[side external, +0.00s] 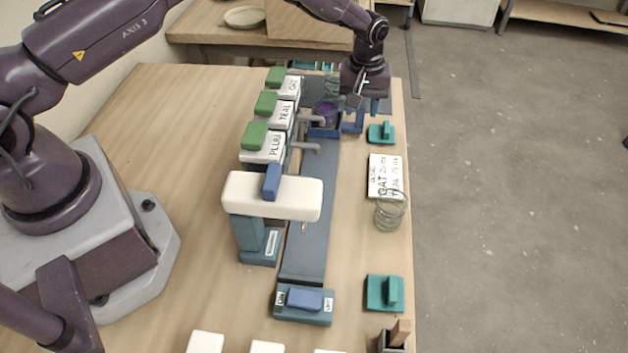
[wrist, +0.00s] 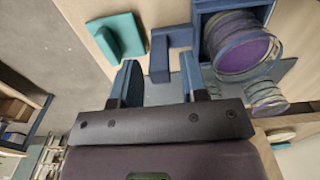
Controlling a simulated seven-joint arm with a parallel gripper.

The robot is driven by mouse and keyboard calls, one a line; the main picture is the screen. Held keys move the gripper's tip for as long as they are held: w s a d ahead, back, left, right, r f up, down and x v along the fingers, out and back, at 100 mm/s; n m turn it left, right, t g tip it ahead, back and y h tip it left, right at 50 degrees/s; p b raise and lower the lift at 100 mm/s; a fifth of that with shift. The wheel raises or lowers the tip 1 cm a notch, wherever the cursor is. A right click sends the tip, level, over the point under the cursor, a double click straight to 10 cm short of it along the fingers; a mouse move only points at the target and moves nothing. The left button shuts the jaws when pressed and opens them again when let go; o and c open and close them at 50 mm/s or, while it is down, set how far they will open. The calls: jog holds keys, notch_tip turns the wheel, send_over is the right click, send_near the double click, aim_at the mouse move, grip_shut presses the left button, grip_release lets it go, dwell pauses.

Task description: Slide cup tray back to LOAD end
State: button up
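The blue cup tray (side external: 325,131) sits on the dark slide track (side external: 308,215) toward its far end, under the row of dispensers. It carries a clear cup with purple glaze (wrist: 242,52); the purple also shows in the side view (side external: 326,112). The tray's blue L-shaped handle (wrist: 160,62) sticks out to the right of the track in the side view (side external: 352,124). My gripper (wrist: 159,62) is open and empty, just above the handle. In the wrist view the handle's end appears between the two fingertips; contact cannot be told.
Dispensers with green handles, including PLUM (side external: 262,150), line the track's left. A white overhead arm (side external: 272,195) spans the track. A switch box (side external: 303,303) stands at its near end. Teal handled blocks (side external: 381,133), a card (side external: 384,175) and an empty glass (side external: 391,211) line the right.

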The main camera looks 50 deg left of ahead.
jog(key=shift+r, duration=3.45)
